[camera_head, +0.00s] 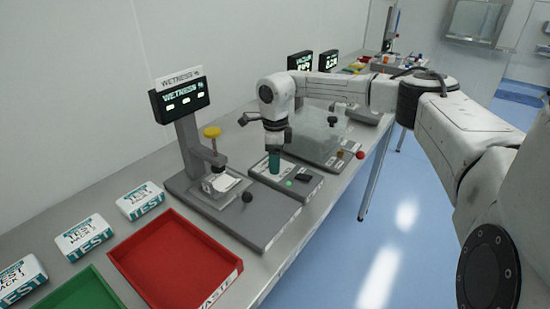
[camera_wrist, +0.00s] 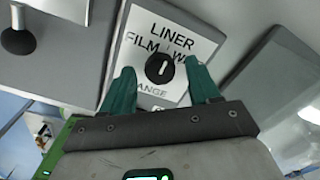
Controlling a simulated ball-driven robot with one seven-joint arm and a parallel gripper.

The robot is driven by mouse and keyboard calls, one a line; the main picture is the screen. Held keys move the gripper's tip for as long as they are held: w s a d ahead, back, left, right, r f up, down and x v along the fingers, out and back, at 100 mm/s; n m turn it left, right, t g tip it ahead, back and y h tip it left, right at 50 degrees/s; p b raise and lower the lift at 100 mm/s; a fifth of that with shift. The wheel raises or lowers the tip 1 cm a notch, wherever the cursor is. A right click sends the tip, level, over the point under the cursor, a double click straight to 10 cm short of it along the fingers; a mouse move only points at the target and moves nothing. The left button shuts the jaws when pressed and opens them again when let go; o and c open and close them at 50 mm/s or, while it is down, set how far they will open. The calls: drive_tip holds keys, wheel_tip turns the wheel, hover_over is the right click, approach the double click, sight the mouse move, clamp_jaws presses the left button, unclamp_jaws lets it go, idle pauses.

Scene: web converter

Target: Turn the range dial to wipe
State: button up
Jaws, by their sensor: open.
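The range dial (camera_wrist: 160,68) is a round black knob with a white mark, seen in the wrist view on a white label. The label (camera_wrist: 183,98) reads LINER, FILM, a partly covered W word and RANGE. My gripper (camera_wrist: 163,80) is open, with its two green fingers on either side of the dial in that view. Whether the fingers touch the dial cannot be told. In the head view my gripper (camera_head: 274,162) points down over the grey control box (camera_head: 312,184). The dial is hidden there behind the gripper.
A red waste tray (camera_head: 175,262), a green tray (camera_head: 85,294) and test packs (camera_head: 84,236) lie nearer. A clear-covered device (camera_head: 325,135) stands behind.

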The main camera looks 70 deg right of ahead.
drive_tip(key=c, duration=1)
drive_tip(key=shift+c, duration=0.2)
drive_tip(key=m+p, duration=0.2)
drive_tip(key=m, duration=0.4)
drive_tip(key=shift+r+m, duration=0.15)
drive_tip(key=shift+m, duration=0.15)
drive_tip(key=m+p, duration=0.1)
drive_tip(key=m, duration=0.4)
drive_tip(key=shift+a+p, duration=0.1)
drive_tip(key=shift+p, duration=0.3)
drive_tip(key=shift+m, duration=0.3)
drive_tip(key=o, duration=1)
